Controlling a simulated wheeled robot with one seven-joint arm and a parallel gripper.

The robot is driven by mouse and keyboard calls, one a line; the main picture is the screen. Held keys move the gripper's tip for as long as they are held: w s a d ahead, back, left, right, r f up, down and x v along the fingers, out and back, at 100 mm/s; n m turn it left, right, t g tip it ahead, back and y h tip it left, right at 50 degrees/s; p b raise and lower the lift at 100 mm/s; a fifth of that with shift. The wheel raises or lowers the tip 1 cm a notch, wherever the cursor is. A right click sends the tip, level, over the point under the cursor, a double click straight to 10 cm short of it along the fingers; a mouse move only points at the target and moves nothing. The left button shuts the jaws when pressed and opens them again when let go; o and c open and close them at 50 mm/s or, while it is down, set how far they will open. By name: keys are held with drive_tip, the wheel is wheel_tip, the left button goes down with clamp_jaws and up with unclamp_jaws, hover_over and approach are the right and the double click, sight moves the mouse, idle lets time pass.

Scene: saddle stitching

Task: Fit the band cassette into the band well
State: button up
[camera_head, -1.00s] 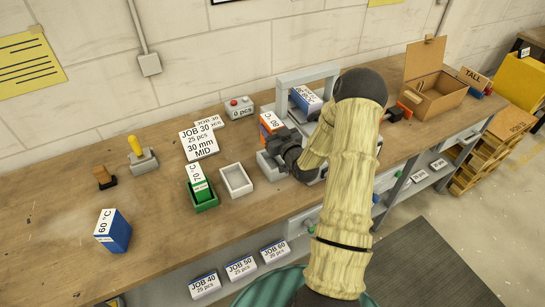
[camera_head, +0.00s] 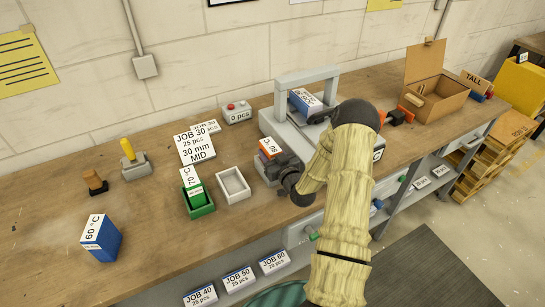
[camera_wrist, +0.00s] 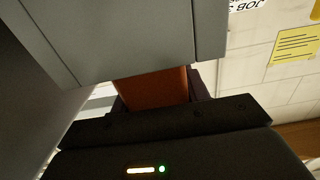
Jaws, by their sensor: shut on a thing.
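An orange cassette with a white 80 °C label (camera_head: 270,147) is in my gripper (camera_head: 273,165), at the front left of the grey machine (camera_head: 270,118). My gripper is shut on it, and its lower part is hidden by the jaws. I cannot tell whether it touches the bench. In the wrist view its orange-brown side (camera_wrist: 152,88) shows between a grey block and my dark gripper. A blue 60 °C cassette (camera_head: 102,240) stands at the left. A green 70 °C cassette (camera_head: 194,190) stands in a green tray (camera_head: 203,210). I cannot make out the band well; my arm covers part of the machine.
An empty white tray (camera_head: 233,185) lies just left of my gripper. A blue-edged stack (camera_head: 305,101) sits in the machine. A JOB 30 card (camera_head: 196,146), a counter box (camera_head: 237,113) and hand stamps stand behind. A cardboard box (camera_head: 436,90) is at the right.

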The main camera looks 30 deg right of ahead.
drive_tip(key=shift+s+f, duration=0.1)
drive_tip(key=shift+f, duration=0.15)
drive_tip(key=o, duration=1.2)
drive_tip(key=shift+d, duration=0.1)
drive_tip(key=shift+r, duration=0.15)
drive_tip(key=s+b, duration=0.3)
drive_tip(key=s, duration=0.9)
drive_tip(key=shift+d+b, duration=0.2)
drive_tip(key=shift+b, duration=0.1)
drive_tip(key=shift+w+a, duration=0.1)
drive_tip(key=shift+w, duration=0.05)
